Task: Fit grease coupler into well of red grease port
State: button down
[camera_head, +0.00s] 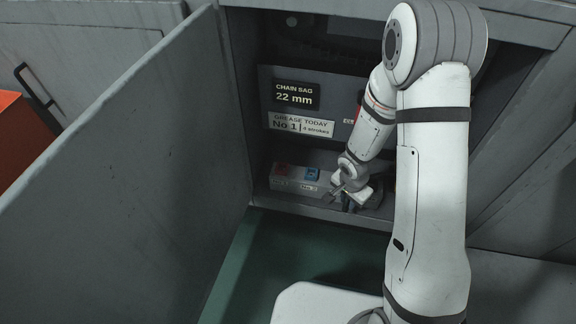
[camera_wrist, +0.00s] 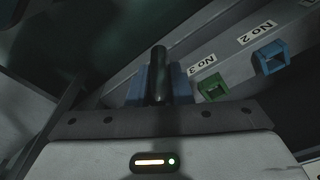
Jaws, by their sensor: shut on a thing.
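The red grease port (camera_head: 281,169) is at the left end of a pale ledge inside the cabinet in the head view. It is out of the wrist view. My gripper (camera_head: 347,196) is to the right of the red port, in front of the ledge and apart from the port. In the wrist view, my gripper is shut on a dark cylinder, the grease coupler (camera_wrist: 158,72), which sticks out beyond the jaws. The coupler's far tip is clear of the ports in that view. The inside of the red port's well is too small to make out.
A blue port (camera_head: 312,174) sits right of the red one and shows in the wrist view (camera_wrist: 271,57), labelled No 2. A green port (camera_wrist: 213,88) is labelled No 3. A sign (camera_head: 300,125) reads No 1, 4 strokes. The open cabinet door (camera_head: 120,150) blocks the left.

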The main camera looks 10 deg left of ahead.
jog(key=w+a, duration=0.4)
jog(key=a, duration=0.3)
jog(key=w+a+n+p, duration=0.1)
jog(key=w+a, duration=0.3)
jog(key=a, duration=0.4)
jog(key=w+a+n+p, duration=0.1)
jog(key=w+a, duration=0.4)
jog(key=a, duration=0.3)
jog(key=shift+a+f, duration=0.1)
jog(key=shift+f, duration=0.1)
jog(key=shift+w+a, duration=0.1)
jog(key=shift+w, duration=0.05)
jog(key=shift+f+b, duration=0.75)
jog(key=shift+f, duration=0.9)
jog(key=shift+f, duration=0.1)
jog(key=shift+f, duration=0.15)
jog(key=c, duration=1.3)
grip_release()
